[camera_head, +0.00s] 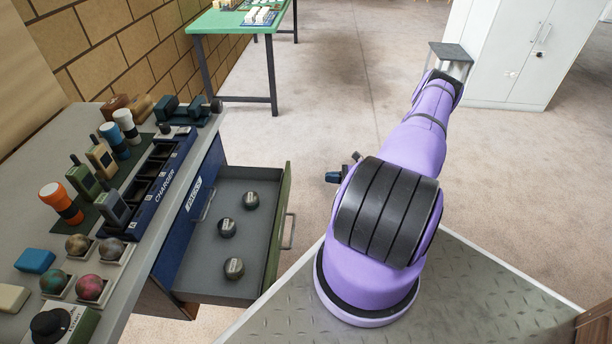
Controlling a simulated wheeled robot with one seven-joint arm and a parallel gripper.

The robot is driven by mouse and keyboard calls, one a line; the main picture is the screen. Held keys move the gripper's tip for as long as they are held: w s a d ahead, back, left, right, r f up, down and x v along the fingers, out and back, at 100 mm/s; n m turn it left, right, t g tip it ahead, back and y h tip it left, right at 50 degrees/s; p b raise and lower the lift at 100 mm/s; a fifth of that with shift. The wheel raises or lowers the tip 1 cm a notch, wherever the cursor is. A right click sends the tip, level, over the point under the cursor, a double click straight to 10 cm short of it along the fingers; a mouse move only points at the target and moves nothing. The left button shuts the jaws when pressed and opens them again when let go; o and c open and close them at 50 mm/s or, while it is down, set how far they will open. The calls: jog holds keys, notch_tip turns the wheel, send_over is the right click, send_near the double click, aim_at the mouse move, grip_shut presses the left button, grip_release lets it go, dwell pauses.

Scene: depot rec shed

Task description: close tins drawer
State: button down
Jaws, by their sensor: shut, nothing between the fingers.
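The tins drawer (205,262) is pulled well out of the blue-fronted bench, with its olive-green front panel and bar handle (290,232) facing right. Three dark round tins stand inside: a far tin (250,201), a middle tin (228,228) and a near tin (234,268). My lilac arm rises right of the drawer and hides most of my own wrist. A small dark and blue end of my gripper (334,177) shows left of the arm, right of the drawer front and apart from it. It appears shut and empty.
The bench top (130,285) holds a charger rack (158,180), torches, radios and several balls in trays. A green table (238,20) stands behind, and a white cabinet (500,50) at back right. Carpet between them is clear.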

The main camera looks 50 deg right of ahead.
jog(key=x, duration=1.3)
jog(key=shift+w+a, duration=0.2)
jog(key=shift+w, duration=0.05)
jog(key=shift+a, duration=0.1)
jog(key=x, duration=2.3)
